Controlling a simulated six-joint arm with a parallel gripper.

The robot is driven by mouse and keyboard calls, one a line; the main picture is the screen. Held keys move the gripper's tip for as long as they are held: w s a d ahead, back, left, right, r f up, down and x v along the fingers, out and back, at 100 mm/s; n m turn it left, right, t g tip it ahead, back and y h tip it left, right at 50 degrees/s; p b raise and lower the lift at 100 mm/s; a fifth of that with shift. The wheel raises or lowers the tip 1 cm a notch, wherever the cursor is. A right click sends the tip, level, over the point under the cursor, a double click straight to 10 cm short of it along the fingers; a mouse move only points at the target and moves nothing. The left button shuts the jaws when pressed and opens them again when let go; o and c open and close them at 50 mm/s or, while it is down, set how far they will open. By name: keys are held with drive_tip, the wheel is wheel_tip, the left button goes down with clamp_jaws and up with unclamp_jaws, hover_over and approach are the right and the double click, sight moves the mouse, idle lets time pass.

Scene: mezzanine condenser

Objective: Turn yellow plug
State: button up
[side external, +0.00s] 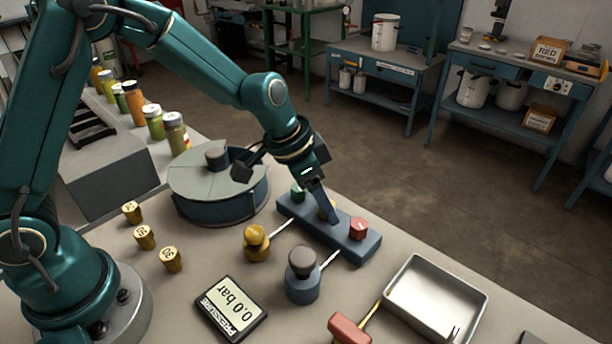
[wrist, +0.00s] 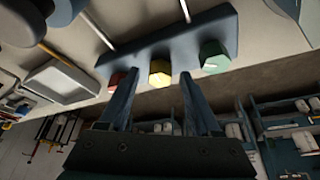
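The yellow plug (wrist: 160,72) is the middle one of three plugs on a blue block (wrist: 180,38). The red plug (wrist: 117,80) and green plug (wrist: 213,57) are on either side of it. In the side view the yellow plug (side external: 323,208) is mostly hidden behind a finger. My gripper (side external: 330,214) points down at the block. In the wrist view my gripper (wrist: 158,82) has its two fingers apart, one on each side of the yellow plug. I cannot tell whether they touch it.
A yellow valve knob (side external: 256,240) and a dark-capped blue valve (side external: 302,275) stand in front of the block. A metal tray (side external: 418,318), a red handle (side external: 350,330) and a round drum (side external: 218,200) are nearby.

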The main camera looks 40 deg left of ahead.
drive_tip(key=shift+v, duration=2.55)
drive_tip(key=shift+r, duration=0.1)
wheel_tip(320, 180, up, 5)
drive_tip(key=t, duration=0.2)
hover_over(311, 220)
drive_tip(key=a, duration=0.1)
drive_tip(key=s+a+r+n+t, duration=0.1)
drive_tip(key=s+a+r, duration=0.1)
drive_tip(key=s+r, duration=0.35)
drive_tip(key=s+a+f+n+y, duration=0.1)
drive_tip(key=s+f+n, duration=0.1)
drive_tip(key=s, duration=0.4)
drive_tip(key=s+a+f+n+g+y, duration=0.1)
drive_tip(key=s+a+f+n, duration=0.1)
drive_tip(key=s, duration=0.4)
drive_tip(key=shift+s+a+n, duration=0.2)
drive_tip(key=shift+a+n, duration=0.1)
drive_tip(key=shift+n, duration=0.2)
